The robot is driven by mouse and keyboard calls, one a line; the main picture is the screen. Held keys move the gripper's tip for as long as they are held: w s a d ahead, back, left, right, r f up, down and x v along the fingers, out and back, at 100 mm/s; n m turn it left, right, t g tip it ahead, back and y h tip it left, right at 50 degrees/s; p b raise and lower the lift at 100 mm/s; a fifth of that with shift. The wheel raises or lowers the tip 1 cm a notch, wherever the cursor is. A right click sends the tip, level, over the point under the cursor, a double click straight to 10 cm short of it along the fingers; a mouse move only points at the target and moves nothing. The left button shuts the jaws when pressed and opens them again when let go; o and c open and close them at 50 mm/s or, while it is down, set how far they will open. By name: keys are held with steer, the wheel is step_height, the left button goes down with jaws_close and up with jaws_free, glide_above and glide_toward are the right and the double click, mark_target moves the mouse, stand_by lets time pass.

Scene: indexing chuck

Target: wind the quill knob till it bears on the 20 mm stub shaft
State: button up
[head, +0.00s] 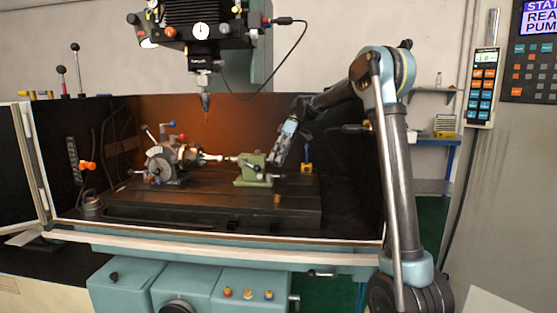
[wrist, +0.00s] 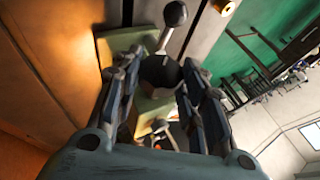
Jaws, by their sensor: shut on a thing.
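The green tailstock (head: 252,172) stands on the dark machine table, right of the indexing chuck (head: 168,160). A pale stub shaft (head: 212,157) sticks out of the chuck toward the tailstock's quill. Whether the quill touches the shaft is too small to tell. My gripper (head: 274,163) is at the right end of the tailstock. In the wrist view the dark round quill knob (wrist: 160,73) sits between the two fingers of my gripper (wrist: 158,82), which are shut on it. The green tailstock body (wrist: 150,108) shows behind it; the shaft is hidden there.
A ball-ended lever (wrist: 172,22) and a second lever (wrist: 160,127) stand close to my fingers. The spindle head (head: 203,58) hangs above the table. A small brass piece (head: 277,198) is at the table front. The enclosure's back wall (head: 230,120) is behind.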

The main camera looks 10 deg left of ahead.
steer(key=shift+w, duration=0.2)
stand_by(0.4)
steer(key=o, duration=1.1)
steer(key=shift+f, duration=0.1)
steer(key=shift+c, duration=0.2)
steer(key=v, duration=1.2)
steer(key=shift+w+f, duration=0.15)
steer(key=shift+w, duration=0.05)
